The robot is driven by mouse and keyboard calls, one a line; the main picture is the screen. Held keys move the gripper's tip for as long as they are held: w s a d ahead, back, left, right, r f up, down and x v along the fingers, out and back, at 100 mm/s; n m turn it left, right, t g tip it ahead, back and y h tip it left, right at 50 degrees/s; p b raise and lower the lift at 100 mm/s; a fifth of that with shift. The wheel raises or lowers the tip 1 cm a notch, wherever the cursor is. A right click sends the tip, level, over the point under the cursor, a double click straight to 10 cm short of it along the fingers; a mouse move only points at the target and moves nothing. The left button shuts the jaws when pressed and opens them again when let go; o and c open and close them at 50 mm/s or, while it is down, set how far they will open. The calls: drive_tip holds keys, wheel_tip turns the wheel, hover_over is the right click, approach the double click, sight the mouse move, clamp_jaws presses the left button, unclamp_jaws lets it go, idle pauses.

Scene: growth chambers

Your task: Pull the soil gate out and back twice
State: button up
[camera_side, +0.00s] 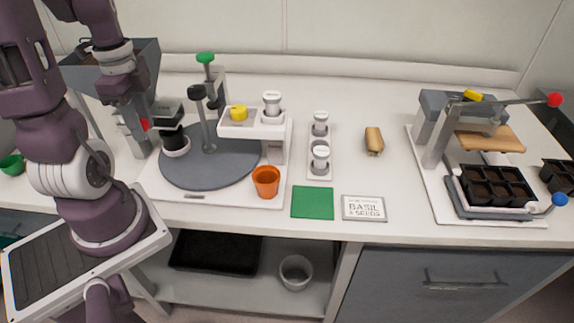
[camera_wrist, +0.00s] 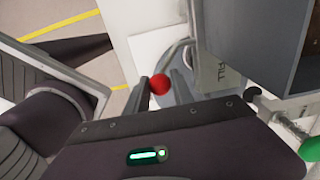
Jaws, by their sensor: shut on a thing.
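The soil gate's red knob (camera_wrist: 159,84) sits between the two dark fingers of my gripper (camera_wrist: 160,87) in the wrist view. My gripper is shut on it. In the side view a bit of the red knob (camera_side: 144,124) shows beside my gripper, at the lower end of the grey soil hopper (camera_side: 140,55). The hopper's grey wall also fills the upper right of the wrist view (camera_wrist: 262,45). My arm covers much of the hopper in the side view. How far the gate is out cannot be told.
Below and right of the hopper is a dark grey turntable (camera_side: 215,168) with an orange pot (camera_side: 266,181) at its front edge. A green-knobbed post (camera_side: 206,58) stands behind. A green cup (camera_side: 12,165) is at far left. The seed tray press (camera_side: 440,130) is far right.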

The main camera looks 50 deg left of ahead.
drive_tip(key=w+d, duration=0.3)
drive_tip(key=w, duration=0.1)
drive_tip(key=shift+d, duration=0.2)
idle(0.6)
drive_tip(key=shift+s, duration=0.1)
drive_tip(key=shift+s+a, duration=1.8)
drive_tip(key=shift+a, duration=0.1)
drive_tip(key=o, duration=0.9)
drive_tip(key=shift+d, duration=0.1)
wheel_tip(320, 180, up, 8)
drive_tip(key=shift+d+r, duration=0.1)
